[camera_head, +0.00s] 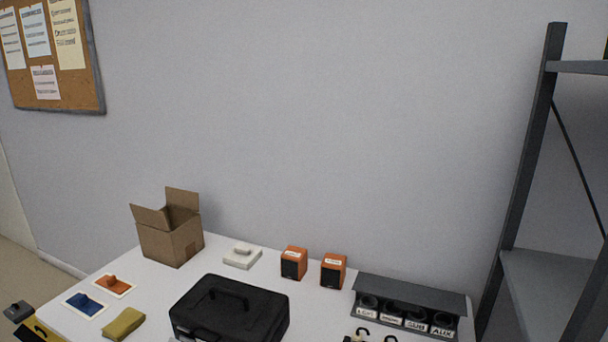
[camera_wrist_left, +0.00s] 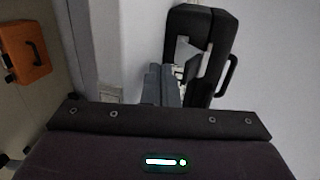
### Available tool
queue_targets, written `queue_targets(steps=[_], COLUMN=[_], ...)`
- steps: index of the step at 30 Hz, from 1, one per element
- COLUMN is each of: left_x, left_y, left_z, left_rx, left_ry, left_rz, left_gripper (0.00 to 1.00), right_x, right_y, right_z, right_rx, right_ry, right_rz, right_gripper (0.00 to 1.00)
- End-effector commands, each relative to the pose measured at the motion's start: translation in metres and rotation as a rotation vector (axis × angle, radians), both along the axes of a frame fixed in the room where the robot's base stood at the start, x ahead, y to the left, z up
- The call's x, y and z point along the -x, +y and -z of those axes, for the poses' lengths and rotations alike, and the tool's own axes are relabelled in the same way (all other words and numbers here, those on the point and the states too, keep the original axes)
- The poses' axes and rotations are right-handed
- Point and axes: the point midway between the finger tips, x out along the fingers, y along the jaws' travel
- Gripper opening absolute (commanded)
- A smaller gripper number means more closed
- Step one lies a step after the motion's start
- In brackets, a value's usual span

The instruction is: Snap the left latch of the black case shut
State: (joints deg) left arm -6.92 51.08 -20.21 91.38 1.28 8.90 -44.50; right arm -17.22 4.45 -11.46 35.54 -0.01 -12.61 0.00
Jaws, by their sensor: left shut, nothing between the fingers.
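The black case (camera_head: 230,308) stands on the white table at the bottom of the head view, lid down, handle on top. Its front side is cut off there. In the left wrist view the case (camera_wrist_left: 222,38) is seen from close by, turned on its side in the picture. A pale latch-like piece (camera_wrist_left: 187,50) shows at its seam; I cannot tell whether it is fastened. My left gripper (camera_wrist_left: 167,72) is shut and empty, its fingertips close to the case's front beside this piece. I cannot tell if they touch. My right gripper is not in view.
On the table (camera_head: 140,295) are a cardboard box (camera_head: 172,240), two orange speakers (camera_head: 293,263), a labelled dark socket rack (camera_head: 410,300), a yellow sponge-like block (camera_head: 123,323) and blue (camera_head: 84,304) and orange (camera_head: 113,285) pieces on cards. A shelf (camera_head: 540,270) stands right.

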Motion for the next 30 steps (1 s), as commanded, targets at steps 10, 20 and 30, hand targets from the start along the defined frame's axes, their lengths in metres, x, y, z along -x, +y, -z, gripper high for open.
queue_targets(steps=[10,20,30], left_x=[-0.006,-0.012,-0.018], left_y=[-0.002,-0.004,-0.007], left_z=[-0.002,-0.004,-0.007], left_rx=[0.001,0.001,0.000], left_ry=[0.000,0.000,-0.001], left_rz=[0.001,0.000,-0.001], left_gripper=[0.00,0.00,0.00], right_x=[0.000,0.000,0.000], right_y=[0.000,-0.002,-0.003], right_z=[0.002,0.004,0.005], right_rx=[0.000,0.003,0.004], right_ry=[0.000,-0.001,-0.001], right_rz=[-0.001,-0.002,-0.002], right_gripper=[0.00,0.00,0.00])
